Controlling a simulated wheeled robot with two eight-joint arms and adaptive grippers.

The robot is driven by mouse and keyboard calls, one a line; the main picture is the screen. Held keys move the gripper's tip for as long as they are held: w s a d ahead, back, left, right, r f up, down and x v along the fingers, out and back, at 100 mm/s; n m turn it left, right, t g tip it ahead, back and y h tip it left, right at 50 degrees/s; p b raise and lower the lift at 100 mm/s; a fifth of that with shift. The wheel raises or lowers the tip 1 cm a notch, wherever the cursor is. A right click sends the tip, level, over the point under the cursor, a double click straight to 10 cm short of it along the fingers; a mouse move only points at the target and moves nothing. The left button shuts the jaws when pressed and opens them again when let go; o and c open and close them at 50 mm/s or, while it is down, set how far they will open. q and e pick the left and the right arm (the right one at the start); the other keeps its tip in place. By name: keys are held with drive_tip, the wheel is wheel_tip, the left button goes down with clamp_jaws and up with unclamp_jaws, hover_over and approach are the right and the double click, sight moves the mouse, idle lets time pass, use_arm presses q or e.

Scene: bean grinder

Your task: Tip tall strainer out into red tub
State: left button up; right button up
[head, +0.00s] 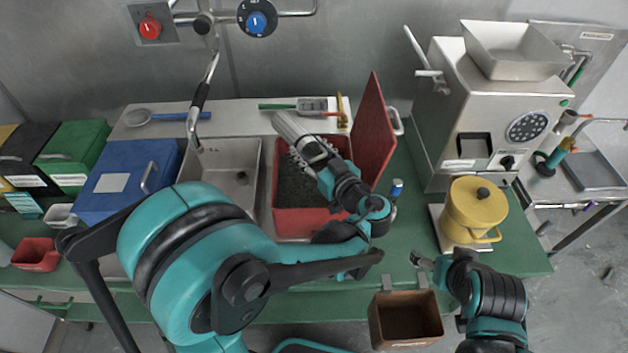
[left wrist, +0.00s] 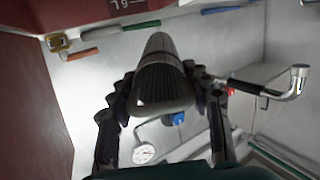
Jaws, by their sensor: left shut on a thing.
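My left gripper (head: 308,152) is shut on the tall strainer (head: 290,128), a grey ribbed cylinder. It holds the strainer tilted over the back part of the red tub (head: 283,222). Dark material lies in the tub. In the left wrist view the strainer (left wrist: 163,75) sits between the two dark fingers of my left gripper (left wrist: 165,100). Whether anything is left in the strainer cannot be seen. My right gripper (head: 420,261) is low at the right, near the bench's front edge; its finger opening is unclear.
A red lid (head: 374,130) stands upright at the tub's right. A steel sink (head: 225,165) and a blue box (head: 125,180) are to the left. A yellow pot (head: 473,208) stands before the grinder (head: 490,110) at right. A brown box (head: 405,318) is in front.

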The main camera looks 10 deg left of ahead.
sight(311, 139)
use_arm(q)
drive_tip(key=shift+s+d+r+t+y+b, duration=0.15)
drive_tip(key=shift+r+t+y+b, duration=0.4)
drive_tip(key=shift+b, duration=0.2)
drive_tip(key=shift+r, duration=0.1)
drive_tip(key=shift+s+d+r+t+y+b, duration=0.15)
drive_tip(key=shift+r+t+y+b, duration=0.25)
drive_tip(key=shift+r, duration=1.1)
drive_tip(key=shift+s+d+r+t+y+b, duration=0.15)
drive_tip(key=shift+r+t+y+b, duration=0.6)
drive_tip(key=shift+b, duration=0.25)
drive_tip(key=shift+s+d+r+t+y+b, duration=0.15)
drive_tip(key=shift+r+t+y+b, duration=0.5)
drive_tip(key=shift+b, duration=0.3)
idle(0.8)
